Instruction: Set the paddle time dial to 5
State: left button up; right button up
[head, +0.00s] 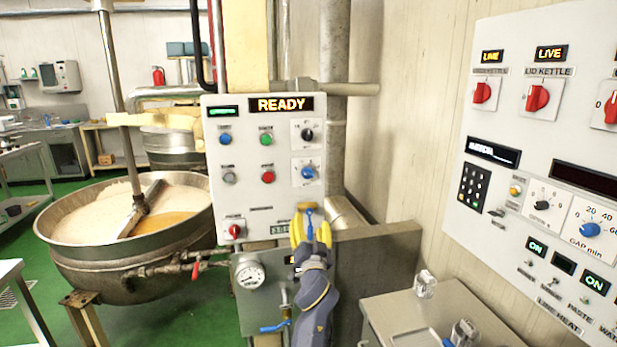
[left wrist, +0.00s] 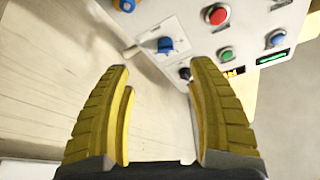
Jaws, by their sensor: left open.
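The grey panel (head: 262,195) in the head view carries a black dial (head: 307,134) and, below it, a blue dial (head: 308,172) on a white scale. Their captions are too small to read, so I cannot tell which is the paddle time dial or its setting. My left gripper (head: 311,224) is open near the panel's lower right corner, below the blue dial. In the left wrist view the panel appears roughly inverted. The blue dial (left wrist: 165,45) shows beyond the gap between the open yellow fingers (left wrist: 160,69), with nothing held. My right gripper is not in view.
The panel has several buttons, a red switch (head: 235,230) and a READY display (head: 279,104). A large kettle (head: 130,262) stands left. A second panel (head: 545,170) with dials and red switches fills the right. A steel cabinet (head: 440,312) stands front right.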

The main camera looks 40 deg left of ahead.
aim_at(309, 175)
pick_arm(q)
jog(key=shift+n+t, duration=0.3)
jog(key=r+x, duration=0.1)
jog(key=x, duration=0.5)
jog(key=r+x, duration=0.1)
jog(key=x, duration=0.6)
jog(key=d+r+x, duration=0.1)
jog(key=x, duration=0.6)
jog(key=shift+s, duration=0.1)
jog(key=shift+c, duration=0.2)
jog(key=c, duration=1.2)
